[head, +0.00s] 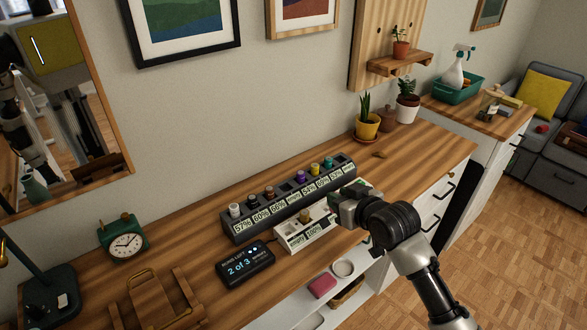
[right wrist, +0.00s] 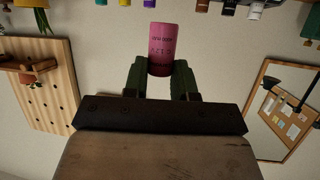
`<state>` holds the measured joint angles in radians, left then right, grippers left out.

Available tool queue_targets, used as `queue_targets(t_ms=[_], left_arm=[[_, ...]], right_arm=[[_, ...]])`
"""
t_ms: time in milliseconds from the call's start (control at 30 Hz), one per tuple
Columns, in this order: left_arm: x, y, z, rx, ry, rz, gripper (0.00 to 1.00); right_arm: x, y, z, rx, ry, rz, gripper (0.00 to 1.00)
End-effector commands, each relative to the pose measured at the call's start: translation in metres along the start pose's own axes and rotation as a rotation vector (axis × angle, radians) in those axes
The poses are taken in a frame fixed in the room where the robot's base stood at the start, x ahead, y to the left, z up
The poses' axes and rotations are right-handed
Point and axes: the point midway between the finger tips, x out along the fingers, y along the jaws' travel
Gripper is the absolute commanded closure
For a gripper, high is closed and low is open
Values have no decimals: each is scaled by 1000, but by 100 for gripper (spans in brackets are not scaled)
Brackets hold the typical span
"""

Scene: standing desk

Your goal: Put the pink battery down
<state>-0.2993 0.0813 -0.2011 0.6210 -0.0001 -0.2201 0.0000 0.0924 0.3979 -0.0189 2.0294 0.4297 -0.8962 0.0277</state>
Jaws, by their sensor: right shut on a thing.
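The pink battery (right wrist: 160,48) shows in the right wrist view, pinched between the two green fingers of my right gripper (right wrist: 159,80). In the head view my right gripper (head: 344,207) is over the right end of the white charger (head: 291,236), and it hides the battery there. Whether the battery touches the charger cannot be told. The charger holds a brownish battery (head: 305,215), and its labels read "empty" and "100%". Behind it stands a long dark rack (head: 236,230) with several batteries and percent labels. My left gripper is not in view.
A display (head: 245,264) reading "2 of 3" lies left of the charger. A green clock (head: 125,243) and a wooden stand (head: 150,300) are further left. Potted plants (head: 367,125) stand behind on the right.

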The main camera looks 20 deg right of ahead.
Motion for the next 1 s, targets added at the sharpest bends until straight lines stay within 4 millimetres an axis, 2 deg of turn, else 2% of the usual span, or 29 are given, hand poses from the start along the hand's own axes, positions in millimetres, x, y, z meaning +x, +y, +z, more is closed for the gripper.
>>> queue_targets(t_ms=[67, 167, 400, 533, 767, 1000], left_arm=[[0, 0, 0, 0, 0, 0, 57], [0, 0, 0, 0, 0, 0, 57], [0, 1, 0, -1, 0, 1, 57], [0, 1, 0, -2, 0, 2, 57], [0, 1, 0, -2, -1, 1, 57], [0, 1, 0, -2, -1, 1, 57]], right_arm=[[-2, 2, -1, -1, 0, 1, 98], [-4, -5, 2, 2, -1, 0, 98], [-23, -61, 15, 17, 3, 46, 98], [-41, -84, 17, 41, 4, 101, 98], [-63, -97, 19, 73, -1, 171, 98], [-95, -106, 53, 73, -8, 177, 98]])
